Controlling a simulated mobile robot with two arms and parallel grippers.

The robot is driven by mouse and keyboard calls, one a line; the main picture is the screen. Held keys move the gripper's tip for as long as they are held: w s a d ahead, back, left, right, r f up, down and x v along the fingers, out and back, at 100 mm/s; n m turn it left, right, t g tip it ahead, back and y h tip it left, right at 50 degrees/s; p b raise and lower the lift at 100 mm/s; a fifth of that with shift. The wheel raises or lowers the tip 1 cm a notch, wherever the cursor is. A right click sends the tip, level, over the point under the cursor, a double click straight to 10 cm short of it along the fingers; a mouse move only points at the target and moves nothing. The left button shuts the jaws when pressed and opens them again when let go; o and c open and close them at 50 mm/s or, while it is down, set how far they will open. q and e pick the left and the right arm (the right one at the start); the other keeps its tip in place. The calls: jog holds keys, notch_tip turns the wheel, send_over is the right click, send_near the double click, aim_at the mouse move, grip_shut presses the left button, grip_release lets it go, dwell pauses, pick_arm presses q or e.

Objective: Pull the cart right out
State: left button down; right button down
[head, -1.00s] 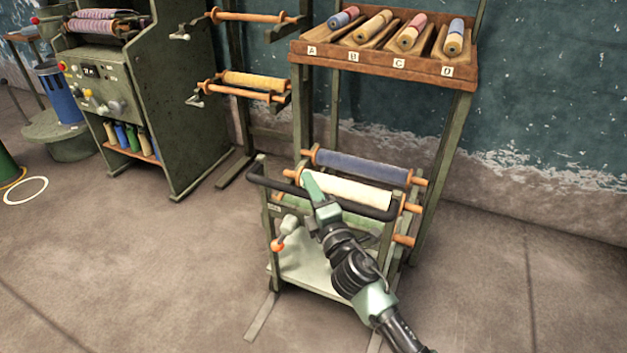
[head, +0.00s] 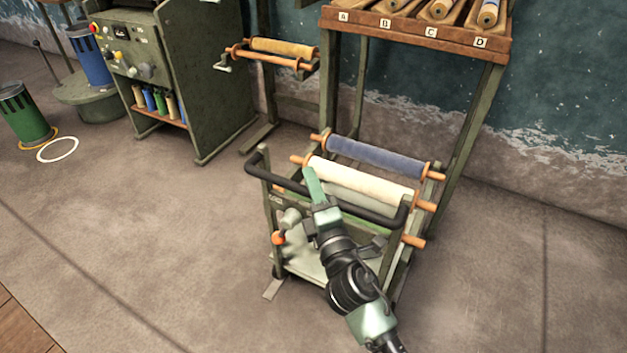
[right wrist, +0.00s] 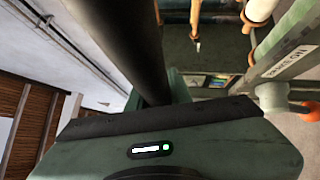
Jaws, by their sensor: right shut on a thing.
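The cart is a green metal frame with a black handle bar (head: 374,215) across its near side, a pale lower shelf, and rolls on orange-ended rods. A cream roll (head: 362,182) and a blue roll (head: 378,157) lie across its top. The cart (head: 393,262) stands upright on the floor, its far side close to the legs of a tall rack. My right gripper (head: 314,188) is shut on the handle bar, left of its middle. In the right wrist view the black bar (right wrist: 128,45) runs into the jaws; the fingertips are largely hidden. My left gripper is out of view.
The rack's wooden shelf (head: 408,34) holds rolls above the cart's far side. A green machine (head: 205,85) and a roll stand (head: 270,58) are at the left. A green bin (head: 25,115) stands far left. The near floor (head: 140,250) is clear.

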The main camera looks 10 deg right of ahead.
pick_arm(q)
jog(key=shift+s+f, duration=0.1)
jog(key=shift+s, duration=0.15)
pick_arm(e)
jog(key=shift+s+a+f, duration=0.1)
jog(key=shift+a+f, duration=0.1)
jog(key=c, duration=1.3)
grip_release()
jog(key=shift+c, duration=0.2)
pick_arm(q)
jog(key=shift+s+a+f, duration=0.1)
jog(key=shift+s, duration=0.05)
pick_arm(e)
jog(key=shift+o, duration=0.2)
jog(key=shift+s+r, duration=0.1)
jog(key=shift+r, duration=0.05)
pick_arm(q)
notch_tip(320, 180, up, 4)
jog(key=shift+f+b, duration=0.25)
jog(key=shift+b, duration=0.2)
pick_arm(e)
jog(key=v, duration=0.7)
jog(key=shift+s, duration=0.4)
jog(key=shift+d, duration=0.1)
